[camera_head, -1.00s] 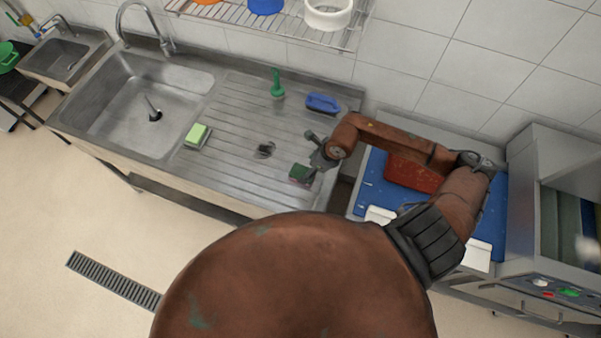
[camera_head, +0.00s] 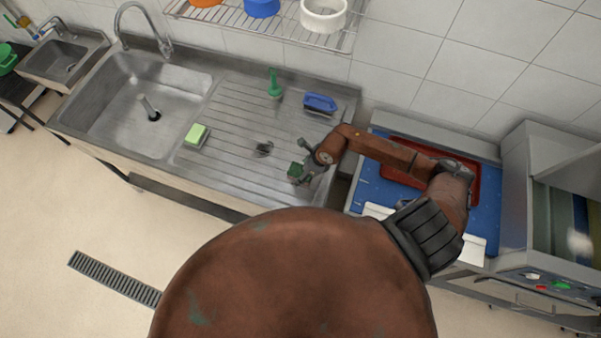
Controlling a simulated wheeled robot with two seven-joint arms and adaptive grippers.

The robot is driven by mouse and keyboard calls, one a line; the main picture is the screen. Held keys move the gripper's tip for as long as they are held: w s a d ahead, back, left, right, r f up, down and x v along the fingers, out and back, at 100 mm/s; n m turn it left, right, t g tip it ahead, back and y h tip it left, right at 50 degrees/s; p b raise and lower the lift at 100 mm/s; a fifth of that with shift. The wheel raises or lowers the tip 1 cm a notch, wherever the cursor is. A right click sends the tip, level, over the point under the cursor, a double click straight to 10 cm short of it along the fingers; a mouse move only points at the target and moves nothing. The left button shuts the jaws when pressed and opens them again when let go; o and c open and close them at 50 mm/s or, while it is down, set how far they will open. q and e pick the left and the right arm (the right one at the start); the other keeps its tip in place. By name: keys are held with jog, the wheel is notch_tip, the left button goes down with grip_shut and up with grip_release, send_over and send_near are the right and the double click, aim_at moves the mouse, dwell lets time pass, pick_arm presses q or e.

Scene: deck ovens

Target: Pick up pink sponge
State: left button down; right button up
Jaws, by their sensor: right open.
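My right gripper (camera_head: 298,158) is open over the right end of the ribbed steel drainboard (camera_head: 225,150), its arm reaching in from the right. A small dark green block (camera_head: 295,170) shows at its lower finger; I cannot tell if they touch or if this is the green face of a sponge. No clearly pink sponge shows. A light green sponge (camera_head: 196,135) lies farther left, near the sink basin. My left gripper is not in view.
A dark metal piece (camera_head: 264,148), a green bottle-like item (camera_head: 274,84) and a blue brush (camera_head: 320,103) are on the drainboard. A red tray (camera_head: 393,177) lies on a blue surface (camera_head: 376,192) to the right. A wire rack (camera_head: 285,33) hangs above.

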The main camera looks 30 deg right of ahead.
jog(key=shift+f, duration=0.25)
dwell(0.4)
jog(key=c, duration=0.8)
